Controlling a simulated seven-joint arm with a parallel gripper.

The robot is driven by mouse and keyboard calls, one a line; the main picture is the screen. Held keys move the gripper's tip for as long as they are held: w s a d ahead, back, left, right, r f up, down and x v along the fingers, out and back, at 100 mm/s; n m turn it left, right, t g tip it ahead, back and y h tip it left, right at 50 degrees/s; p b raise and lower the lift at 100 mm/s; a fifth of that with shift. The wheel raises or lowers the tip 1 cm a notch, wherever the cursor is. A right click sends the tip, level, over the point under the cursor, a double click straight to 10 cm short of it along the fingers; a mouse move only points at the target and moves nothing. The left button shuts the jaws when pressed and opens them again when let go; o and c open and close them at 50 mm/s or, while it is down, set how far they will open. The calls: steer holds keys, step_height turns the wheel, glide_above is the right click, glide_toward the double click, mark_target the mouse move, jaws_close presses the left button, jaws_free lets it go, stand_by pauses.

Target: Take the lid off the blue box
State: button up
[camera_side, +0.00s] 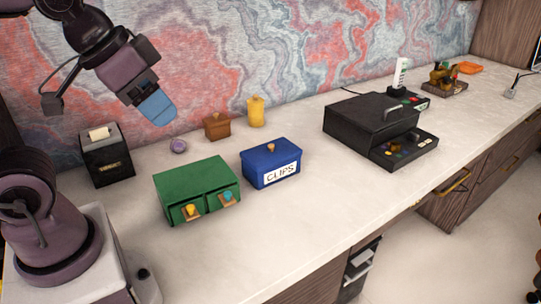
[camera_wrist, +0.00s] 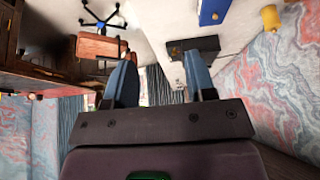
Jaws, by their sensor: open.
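The blue box (camera_side: 273,177) stands upright on the pale desktop, with a white label reading "CLIPS" on its front. Its blue lid (camera_side: 262,155) sits on top and has a small orange-brown knob (camera_side: 271,147). My gripper (camera_side: 160,115) is high above the desk, to the left of the box and well apart from it. In the wrist view, the two blue fingers of my gripper (camera_wrist: 160,75) are spread with nothing between them. A blue shape at the top edge there, cut off, appears to be the blue box (camera_wrist: 211,12).
A green two-drawer cabinet (camera_side: 195,188) stands close left of the box. Behind are a brown box (camera_side: 217,126), a yellow canister (camera_side: 256,112) and a purple round item (camera_side: 178,146). A black machine (camera_side: 375,125) stands to the right. The desk front is clear.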

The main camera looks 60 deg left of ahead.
steer(key=n+g+y, duration=0.1)
steer(key=n+g, duration=0.3)
steer(key=n, duration=0.5)
glide_toward(272, 145)
steer(key=f, duration=0.3)
steer(key=shift+w+d+f, duration=0.2)
steer(key=shift+w+f, duration=0.2)
steer(key=shift+w+a+f, duration=0.1)
steer(key=shift+a+f, duration=0.1)
steer(key=shift+f, duration=0.7)
steer(key=shift+w+a+f, duration=0.1)
steer(key=shift+a+f, duration=0.1)
steer(key=shift+f, duration=0.7)
steer(key=shift+a+f, duration=0.25)
steer(key=shift+f, duration=0.65)
jaws_close()
